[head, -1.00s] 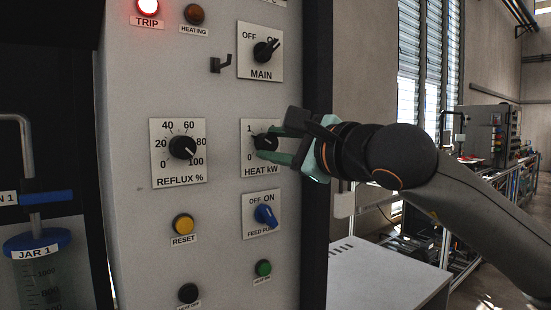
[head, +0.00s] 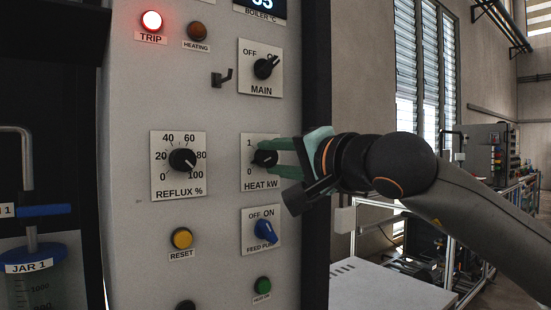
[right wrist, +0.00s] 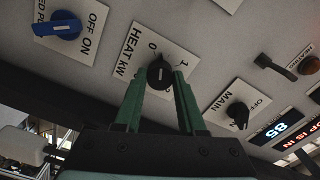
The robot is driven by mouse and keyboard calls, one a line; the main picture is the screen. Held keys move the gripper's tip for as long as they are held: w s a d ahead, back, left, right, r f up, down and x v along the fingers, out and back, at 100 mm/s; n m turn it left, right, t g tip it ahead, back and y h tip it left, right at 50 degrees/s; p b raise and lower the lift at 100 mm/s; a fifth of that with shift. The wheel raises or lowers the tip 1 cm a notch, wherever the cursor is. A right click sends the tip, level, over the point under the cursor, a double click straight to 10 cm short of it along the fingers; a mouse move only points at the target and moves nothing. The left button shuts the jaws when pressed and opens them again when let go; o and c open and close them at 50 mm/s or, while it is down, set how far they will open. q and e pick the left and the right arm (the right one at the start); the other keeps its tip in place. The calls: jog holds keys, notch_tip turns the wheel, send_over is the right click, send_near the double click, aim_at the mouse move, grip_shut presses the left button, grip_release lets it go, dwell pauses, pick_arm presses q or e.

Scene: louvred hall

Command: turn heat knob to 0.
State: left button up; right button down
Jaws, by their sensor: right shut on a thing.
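The heat knob (head: 263,158) is a black knob on the white HEAT kW plate (head: 249,184) in the head view, with 1 marked above and 0 below at its left. My right gripper (head: 274,158) reaches in from the right, its green fingers shut on the knob, one above and one below. In the right wrist view the heat knob (right wrist: 159,73) sits between the two fingertips. Its pointer is partly hidden, and I cannot tell exactly what it points at. My left gripper is not in view.
The MAIN switch (head: 264,68) is above and the blue FEED PUMP switch (head: 264,231) below. The REFLUX knob (head: 182,160) is to the left. A small black hook (head: 222,77) sticks out of the panel. The red TRIP lamp (head: 152,21) is lit. A pale surface (head: 385,290) lies low at right.

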jog(key=shift+n, duration=1.2)
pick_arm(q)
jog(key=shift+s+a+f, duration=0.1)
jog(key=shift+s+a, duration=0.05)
pick_arm(e)
jog(key=shift+n, duration=1)
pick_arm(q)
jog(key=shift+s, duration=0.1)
pick_arm(e)
jog(key=shift+c, duration=2.4)
grip_release()
